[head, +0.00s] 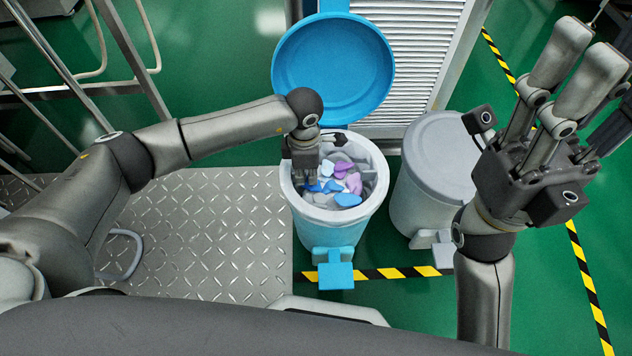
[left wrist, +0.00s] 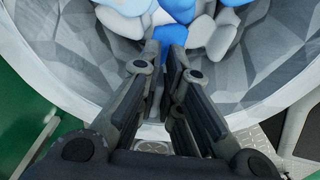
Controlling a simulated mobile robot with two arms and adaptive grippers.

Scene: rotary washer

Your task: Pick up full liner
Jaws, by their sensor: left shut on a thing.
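The full liner (head: 373,161) is a grey, faceted bag set inside the blue-bodied bin (head: 328,232). It holds several blue, purple, white and grey lumpy pieces (head: 345,184). My left gripper (head: 304,172) points down at the left inner side of the bin's mouth. In the left wrist view its fingers (left wrist: 173,62) are close together at the liner's (left wrist: 85,62) near edge, shut on the liner; the pinched part is mostly hidden between the fingers. My right gripper (head: 590,48) is raised at the right, empty, its fingers apart and away from the bin.
The bin's round blue lid (head: 333,68) stands open behind it. A grey bin (head: 437,165) with a closed lid stands close on the right. A metal tread-plate platform (head: 205,235) lies to the left. Yellow-black tape (head: 405,272) marks the green floor.

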